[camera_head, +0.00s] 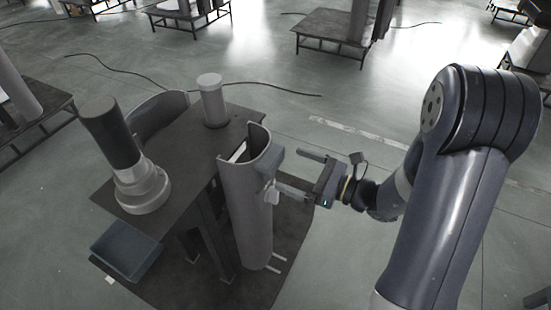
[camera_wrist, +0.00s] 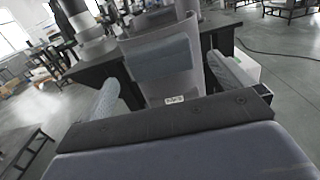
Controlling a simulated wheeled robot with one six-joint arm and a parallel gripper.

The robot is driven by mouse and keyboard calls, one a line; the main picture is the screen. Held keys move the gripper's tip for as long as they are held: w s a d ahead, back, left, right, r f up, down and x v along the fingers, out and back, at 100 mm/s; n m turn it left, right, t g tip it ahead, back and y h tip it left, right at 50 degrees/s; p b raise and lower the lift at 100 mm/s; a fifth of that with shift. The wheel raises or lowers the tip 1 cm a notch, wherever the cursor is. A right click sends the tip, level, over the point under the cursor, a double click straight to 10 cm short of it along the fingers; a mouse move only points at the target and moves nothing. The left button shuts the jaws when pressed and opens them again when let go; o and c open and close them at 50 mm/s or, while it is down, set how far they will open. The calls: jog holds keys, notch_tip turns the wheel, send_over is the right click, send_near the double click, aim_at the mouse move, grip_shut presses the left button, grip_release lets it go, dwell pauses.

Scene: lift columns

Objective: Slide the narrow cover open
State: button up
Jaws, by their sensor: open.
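The narrow cover (camera_head: 246,218) is a tall, upright grey curved panel at the near right side of the dark table. A blue-grey block like a handle (camera_head: 270,161) sits on its outer face near the top. My gripper (camera_head: 287,168) is open to the right of the cover, its two fingers pointing at the block. In the wrist view the block (camera_wrist: 162,58) on the cover (camera_wrist: 185,83) lies ahead, between the fingers of my gripper (camera_wrist: 162,68). The fingers look apart from the block, though contact is hard to judge. A small white label (camera_wrist: 174,100) shows below the block.
A dark column on a grey base (camera_head: 142,188), a pale-capped cylinder (camera_head: 212,103) and a wider curved panel (camera_head: 160,112) stand at the table (camera_head: 196,150). A blue tray (camera_head: 126,249) is at its near left.

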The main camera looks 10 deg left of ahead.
aim_at(277, 163)
jog(key=shift+x, duration=3.05)
jog(key=shift+c, duration=0.2)
jog(key=c, duration=1.3)
jog(key=shift+o, duration=0.2)
jog(key=v, duration=0.7)
jog(key=o, duration=1.3)
jog(key=shift+d, duration=0.1)
jog(key=v, duration=1)
jog(key=shift+s+d+b, duration=0.25)
jog(key=shift+d+b, duration=0.1)
jog(key=shift+b, duration=0.1)
